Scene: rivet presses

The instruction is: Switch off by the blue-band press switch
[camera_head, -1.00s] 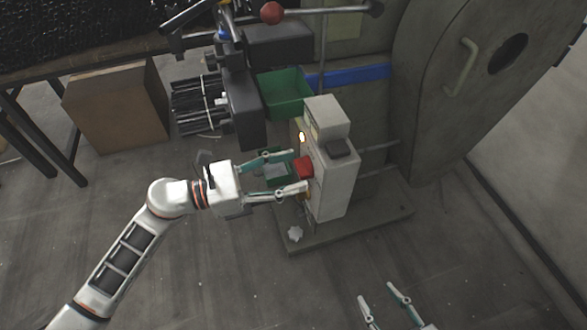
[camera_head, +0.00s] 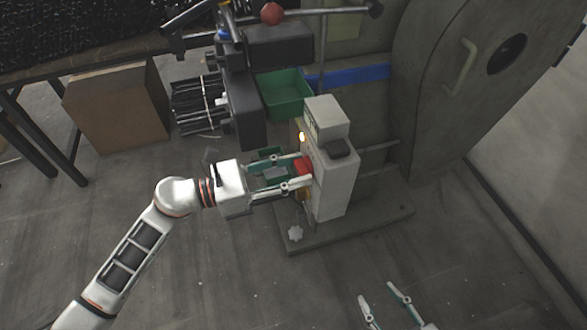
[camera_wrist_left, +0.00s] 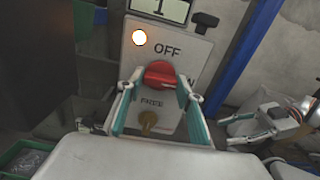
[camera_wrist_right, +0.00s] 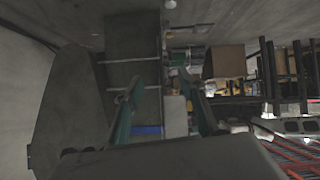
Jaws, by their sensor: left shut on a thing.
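The switch is a red knob (camera_wrist_left: 160,74) on the face of a grey control box (camera_head: 333,180); it also shows in the head view (camera_head: 303,166). OFF is printed above it, FREE below, and a partly hidden label ending in N at its right. The knob's grip lies roughly sideways. A lamp (camera_wrist_left: 139,37) at its upper left glows. My left gripper (camera_head: 304,174) has its fingers on both sides of the knob and is shut on it. The press behind carries a blue band (camera_head: 350,76). My right gripper (camera_head: 377,292) is open and empty, low in the head view.
A brass-coloured part (camera_wrist_left: 149,120) sits below the knob. A green bin (camera_head: 285,93) stands behind the box, and a cardboard box (camera_head: 117,105) is at the left. The box stands on a base plate (camera_head: 380,222). The floor in front is clear.

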